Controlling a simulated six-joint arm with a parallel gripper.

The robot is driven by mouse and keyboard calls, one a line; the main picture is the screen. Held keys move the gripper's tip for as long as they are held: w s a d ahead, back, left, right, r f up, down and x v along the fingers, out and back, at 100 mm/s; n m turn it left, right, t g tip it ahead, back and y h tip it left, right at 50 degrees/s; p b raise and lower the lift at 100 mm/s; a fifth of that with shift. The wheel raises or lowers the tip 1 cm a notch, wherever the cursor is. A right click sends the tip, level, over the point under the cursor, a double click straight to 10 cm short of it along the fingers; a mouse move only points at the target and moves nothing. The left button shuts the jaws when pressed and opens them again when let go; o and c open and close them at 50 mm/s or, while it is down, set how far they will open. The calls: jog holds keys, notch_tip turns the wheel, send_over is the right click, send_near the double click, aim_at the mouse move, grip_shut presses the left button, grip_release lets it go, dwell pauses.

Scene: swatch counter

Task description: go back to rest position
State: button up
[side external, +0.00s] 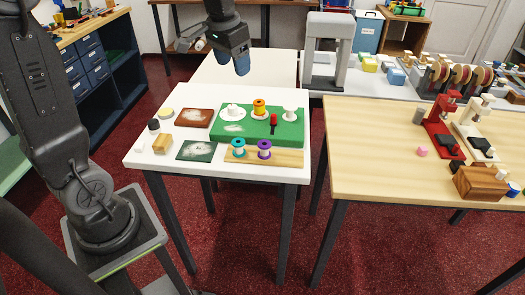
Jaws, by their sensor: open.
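My gripper (234,65) hangs in the air above the back of the white table (136,157), fingers pointing down. It is open, with nothing seen between its fingers, and it is apart from everything on the table. Below it lies a green mat (290,131) holding an orange spool (259,107), two white items on light discs and a small red-and-black tool (273,123). A teal spool (239,147) and a purple spool (264,149) stand on a wooden strip (290,158) at the front.
A brown swatch (194,117), a dark green swatch (196,151) and small blocks lie on the table's left. A wooden table (380,140) with red and white devices stands right. A grey arch frame (328,50) stands behind. Air around my gripper looks free.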

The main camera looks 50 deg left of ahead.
jog(key=s+d+f+t, duration=0.1)
jog(key=s+d, duration=0.5)
jog(key=s, duration=0.3)
jog(key=s+d+f+t, duration=0.1)
jog(key=s+d+t, duration=0.1)
jog(key=s+d, duration=0.4)
jog(key=s, duration=0.3)
jog(key=shift+m+h, duration=0.4)
